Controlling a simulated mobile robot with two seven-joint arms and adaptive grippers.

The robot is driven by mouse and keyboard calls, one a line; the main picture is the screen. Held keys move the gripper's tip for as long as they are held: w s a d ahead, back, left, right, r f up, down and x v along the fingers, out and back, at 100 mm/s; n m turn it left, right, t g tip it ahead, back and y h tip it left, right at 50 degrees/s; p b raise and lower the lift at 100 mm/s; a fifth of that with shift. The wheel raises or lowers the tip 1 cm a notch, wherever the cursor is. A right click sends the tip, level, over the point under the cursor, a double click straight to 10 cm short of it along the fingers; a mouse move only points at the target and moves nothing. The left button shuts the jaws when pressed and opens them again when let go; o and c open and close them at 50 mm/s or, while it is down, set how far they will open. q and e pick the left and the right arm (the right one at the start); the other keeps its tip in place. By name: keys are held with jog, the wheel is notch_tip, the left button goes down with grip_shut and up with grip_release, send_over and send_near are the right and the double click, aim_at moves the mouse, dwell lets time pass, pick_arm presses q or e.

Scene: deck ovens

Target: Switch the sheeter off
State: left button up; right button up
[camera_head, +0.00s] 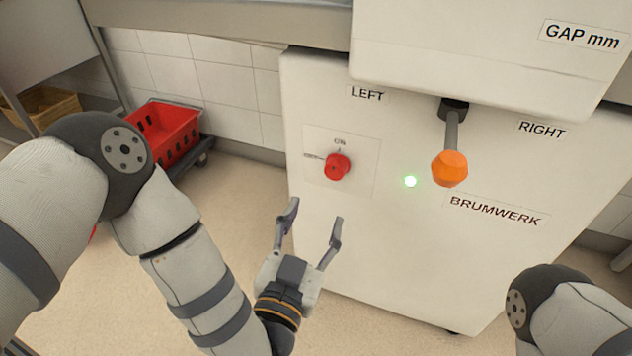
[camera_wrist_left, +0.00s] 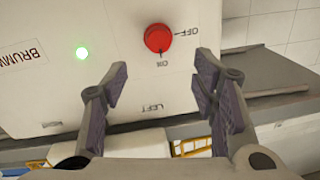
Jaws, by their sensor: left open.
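The sheeter (camera_head: 400,260) is a white machine front marked BRUMWERK. Its red knob (camera_head: 337,166) sits on a plate, with an ON mark above it and a second mark to its left. In the left wrist view the knob (camera_wrist_left: 158,38) shows between ON and OFF labels. My right gripper is out of view.
An orange-ended lever (camera_head: 449,168) hangs on the sheeter front, right of the green light, between LEFT and RIGHT labels. A white housing (camera_head: 480,50) overhangs above. A red crate (camera_head: 165,130) on a dolly stands at the left. The floor (camera_head: 235,200) left of the sheeter is clear.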

aim_at(334, 174)
pick_arm(q)
jog(key=b+x, duration=0.2)
jog(key=x, duration=0.9)
jog(key=shift+w+d+r+b, duration=0.1)
jog(key=shift+b, duration=0.25)
jog(key=shift+c, duration=0.3)
jog(key=c, duration=1.1)
